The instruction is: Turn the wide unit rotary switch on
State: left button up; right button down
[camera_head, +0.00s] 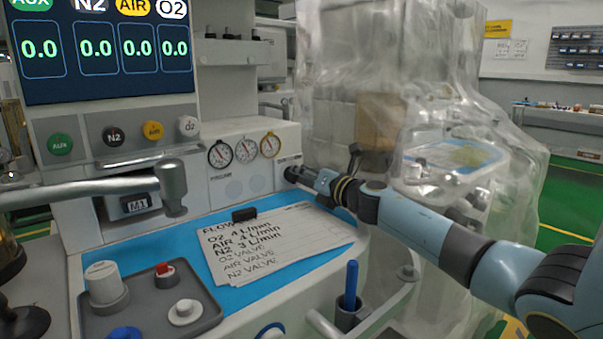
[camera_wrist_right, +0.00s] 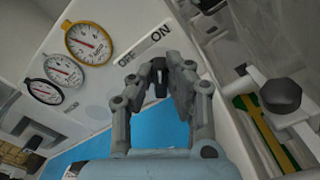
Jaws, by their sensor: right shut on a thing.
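The wide unit is the white machine with the screen (camera_head: 105,50). Its rotary switch (camera_wrist_right: 158,82) is a small dark knob below the OFF/ON label (camera_wrist_right: 142,46) in the right wrist view. My right gripper (camera_wrist_right: 170,80) is closed around the knob, with one finger on each side. In the head view the right gripper (camera_head: 303,177) reaches the right end of the machine's front panel and largely hides the switch. The knob's exact angle is hard to tell. My left gripper is not in view.
Three round gauges (camera_head: 246,149) sit left of the switch. Papers (camera_head: 275,242) lie on the blue worktop (camera_head: 190,250) below. A plastic-covered machine (camera_head: 390,60) stands close on the right, behind my right arm. A grey machine arm (camera_head: 100,188) crosses the left side.

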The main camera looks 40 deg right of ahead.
jog(key=shift+f, duration=0.1)
dwell(0.3)
jog(key=c, duration=1.3)
grip_release()
jog(key=shift+s, duration=0.1)
jog(key=s, duration=0.7)
jog(key=shift+s+d, duration=0.2)
jog(key=shift+d, duration=0.15)
